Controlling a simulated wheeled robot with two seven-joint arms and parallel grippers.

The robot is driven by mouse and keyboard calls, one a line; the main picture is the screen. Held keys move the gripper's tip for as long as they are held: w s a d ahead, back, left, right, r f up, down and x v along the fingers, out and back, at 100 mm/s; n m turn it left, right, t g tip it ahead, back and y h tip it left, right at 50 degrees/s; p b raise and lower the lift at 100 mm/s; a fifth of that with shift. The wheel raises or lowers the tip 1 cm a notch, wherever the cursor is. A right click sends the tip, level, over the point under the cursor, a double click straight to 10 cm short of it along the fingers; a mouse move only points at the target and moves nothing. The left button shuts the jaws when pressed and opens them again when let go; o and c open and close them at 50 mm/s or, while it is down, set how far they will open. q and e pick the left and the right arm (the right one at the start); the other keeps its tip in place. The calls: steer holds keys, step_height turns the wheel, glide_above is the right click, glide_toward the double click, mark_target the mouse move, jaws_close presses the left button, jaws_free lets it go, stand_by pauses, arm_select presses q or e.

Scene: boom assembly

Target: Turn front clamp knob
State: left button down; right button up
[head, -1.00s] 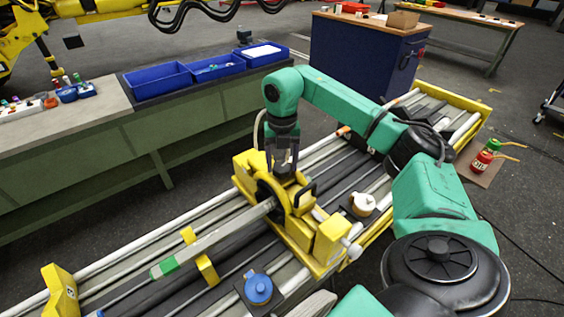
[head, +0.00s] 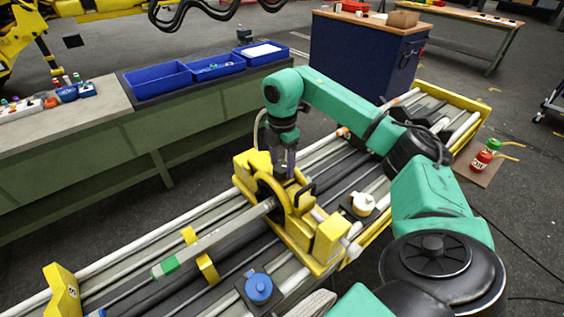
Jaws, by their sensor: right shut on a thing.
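The yellow clamp (head: 300,226) stands across the rails of the assembly bed and surrounds the end of a long grey boom bar (head: 218,239). My right gripper (head: 283,170) points down at the top of the clamp, over its dark ring. It is shut on a small part there, which appears to be the front clamp knob; the fingers hide it. A white knob (head: 353,248) sticks out at the clamp's near right side, apart from the gripper. My left gripper is not in view.
A blue round part (head: 258,288) and a cream round part (head: 362,204) sit on dark plates on the bed. Blue bins (head: 157,80) stand on the bench at left. Red and green oil bottles (head: 482,160) are at right.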

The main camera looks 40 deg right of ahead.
steer(key=m, duration=0.7)
steer(key=shift+r, duration=0.1)
steer(key=m, duration=0.4)
steer(key=shift+m+p, duration=0.35)
steer(key=shift+m, duration=1.45)
steer(key=o, duration=1.4)
steer(key=shift+c, duration=0.2)
